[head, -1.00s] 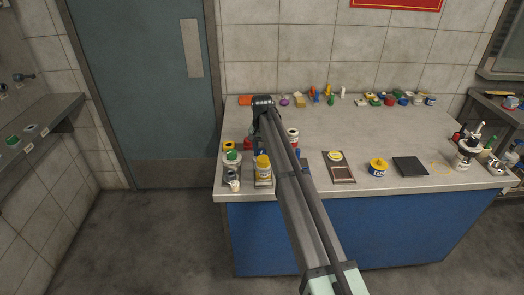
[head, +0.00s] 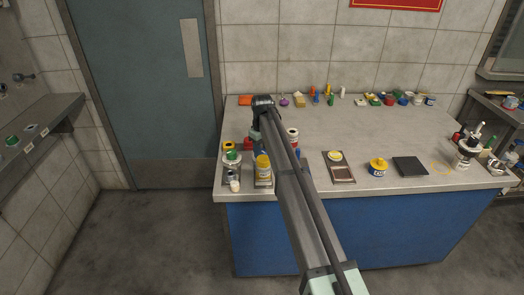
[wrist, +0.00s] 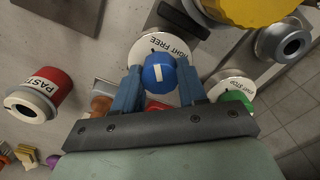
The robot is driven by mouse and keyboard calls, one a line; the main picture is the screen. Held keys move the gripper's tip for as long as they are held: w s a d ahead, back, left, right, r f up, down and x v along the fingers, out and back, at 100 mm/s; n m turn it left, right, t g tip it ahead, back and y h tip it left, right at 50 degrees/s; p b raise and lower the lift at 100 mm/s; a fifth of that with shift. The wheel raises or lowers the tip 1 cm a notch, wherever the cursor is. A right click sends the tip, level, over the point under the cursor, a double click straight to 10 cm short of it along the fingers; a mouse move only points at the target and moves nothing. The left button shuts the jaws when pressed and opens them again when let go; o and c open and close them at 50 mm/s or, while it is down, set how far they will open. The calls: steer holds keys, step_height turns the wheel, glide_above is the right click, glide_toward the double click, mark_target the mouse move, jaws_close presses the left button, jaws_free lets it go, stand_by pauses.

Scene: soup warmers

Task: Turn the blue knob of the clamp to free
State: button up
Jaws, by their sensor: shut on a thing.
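The blue knob (wrist: 158,75) shows in the middle of the wrist view, with a short white line on its face. Behind it is a round white dial plate (wrist: 148,48) with lettering that includes FREE; part of the lettering is covered. My gripper (wrist: 160,79) has its two blue fingers on either side of the knob and is shut on it. Which word the white line points at I cannot tell.
Close by in the wrist view are a large yellow cap (wrist: 250,10), a second white dial with a green knob (wrist: 236,97), and a red PASTE container (wrist: 45,88). The bench's middle (head: 350,125) is clear.

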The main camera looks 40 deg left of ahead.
mark_target(262, 151)
steer(key=shift+n, duration=1.2)
steer(key=o, duration=1.1)
steer(key=shift+c, duration=0.2)
steer(key=shift+r, duration=0.1)
step_height(262, 151, up, 14)
steer(key=shift+f, duration=0.2)
